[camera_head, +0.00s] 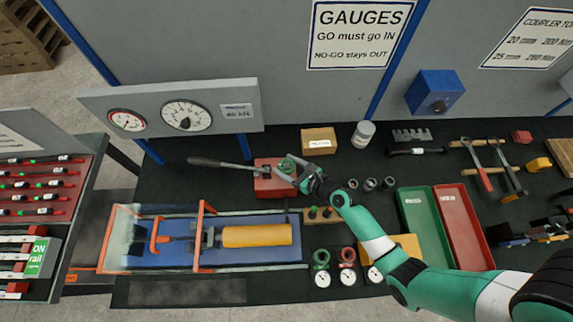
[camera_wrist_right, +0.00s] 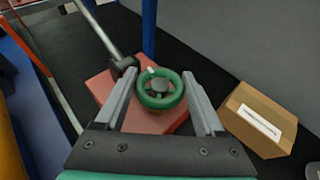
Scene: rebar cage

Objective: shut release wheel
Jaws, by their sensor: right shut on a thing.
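The green release wheel (camera_head: 286,164) sits on top of the red pump block (camera_head: 266,186), with a long grey lever (camera_head: 225,164) reaching out to the left. In the right wrist view the wheel (camera_wrist_right: 160,102) shows as a ring with a dark hub and a small white mark at its upper left. My right gripper (camera_head: 290,170) has its fingers on either side of the wheel and is shut on it; in the wrist view its fingers (camera_wrist_right: 160,78) flank the rim. My left gripper is not in view.
A cardboard box (camera_head: 319,141) stands close behind the wheel, beside a white can (camera_head: 363,134). A blue press bed with a yellow cylinder (camera_head: 257,236) lies in front. Gauges (camera_head: 186,116) stand behind at left. Green (camera_head: 425,240) and red trays lie at right.

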